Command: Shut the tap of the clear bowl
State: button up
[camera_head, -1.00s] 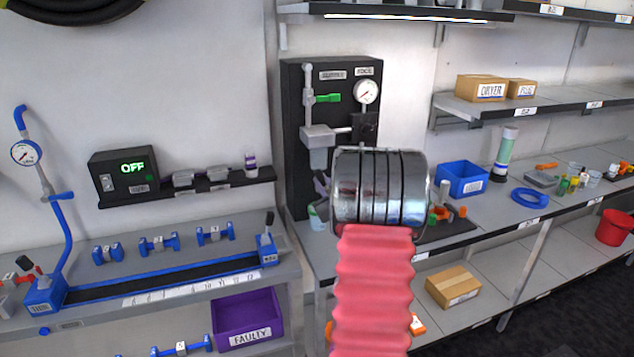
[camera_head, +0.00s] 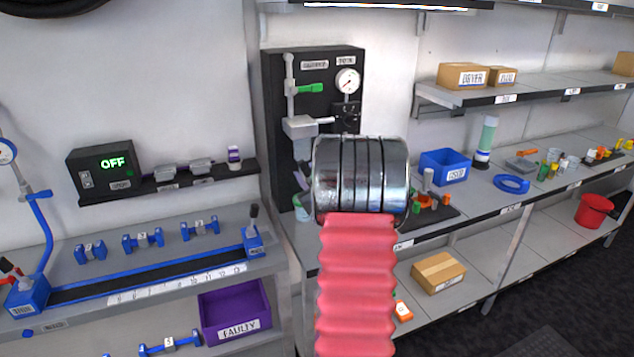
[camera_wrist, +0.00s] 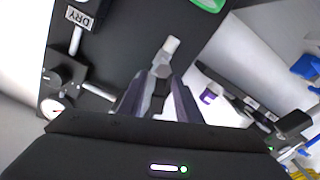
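The clear bowl (camera_head: 302,149) hangs under a grey block (camera_head: 300,126) on the black wall panel (camera_head: 277,95). Its tap cannot be made out in the head view. My arm's end stands just right of the bowl and hides most of my gripper there. In the wrist view, my gripper (camera_wrist: 160,85) points at the dark panel, with a grey part with a pale tip (camera_wrist: 171,44) between or just beyond the fingers. I cannot tell whether this is the tap, whether the fingers touch it, or how far apart they are.
The panel carries a green lever (camera_head: 310,88), a gauge (camera_head: 347,81) and a dark knob box (camera_head: 346,115). A small clear cup (camera_head: 303,207) stands below the bowl. A blue bin (camera_head: 446,166) and small fittings (camera_head: 430,195) lie on the shelf to the right.

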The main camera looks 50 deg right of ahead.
jog(key=v, duration=1.3)
jog(key=shift+s+a, duration=0.15)
jog(key=shift+s, duration=0.1)
jog(key=shift+c, duration=0.4)
